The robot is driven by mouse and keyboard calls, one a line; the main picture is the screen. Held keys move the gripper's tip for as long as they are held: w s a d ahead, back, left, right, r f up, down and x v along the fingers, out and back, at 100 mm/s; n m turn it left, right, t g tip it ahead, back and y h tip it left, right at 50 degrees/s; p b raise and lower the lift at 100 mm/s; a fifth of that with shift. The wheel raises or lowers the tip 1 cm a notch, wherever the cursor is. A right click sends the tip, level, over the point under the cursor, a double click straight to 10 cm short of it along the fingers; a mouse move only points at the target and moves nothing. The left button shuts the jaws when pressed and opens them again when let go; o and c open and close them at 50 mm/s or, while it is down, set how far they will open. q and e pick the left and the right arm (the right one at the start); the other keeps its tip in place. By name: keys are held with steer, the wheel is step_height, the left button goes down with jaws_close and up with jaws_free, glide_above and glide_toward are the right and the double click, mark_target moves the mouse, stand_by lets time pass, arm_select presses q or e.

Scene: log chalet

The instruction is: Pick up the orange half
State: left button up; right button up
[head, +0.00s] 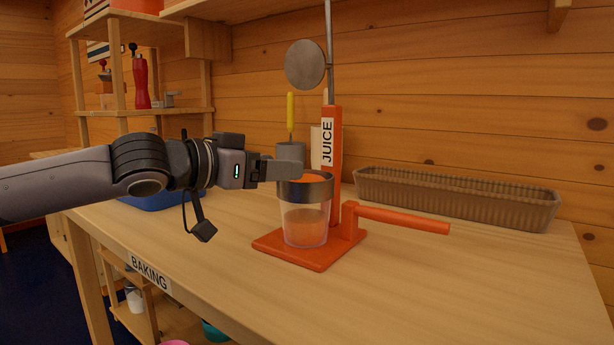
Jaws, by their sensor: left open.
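An orange half (309,178) shows as an orange patch in the dark-rimmed top of a clear cup that holds orange liquid (305,226). The cup stands on the base of the orange juice press (297,248). My left gripper (298,163) reaches in from the left at the cup's rim, with its fingers just above and behind the orange half. It is open; I cannot tell whether a finger touches the fruit. My right gripper is not in view.
The press's post (332,180), labelled JUICE, rises behind the cup, and its lever (404,218) sticks out right. A round metal plate (305,64) hangs above my gripper. A brown ribbed basket (455,200) is at the back right. The table's front right is clear.

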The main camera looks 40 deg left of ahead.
mark_target(306, 166)
arm_select(q)
steer(key=w, duration=0.3)
steer(key=shift+w+d+f+p, duration=0.1)
steer(key=shift+d+f+p, duration=0.05)
steer(key=shift+d+p, duration=0.15)
steer(key=shift+w+f, duration=0.2)
steer(key=shift+w, duration=0.65)
steer(key=shift+c, duration=0.4)
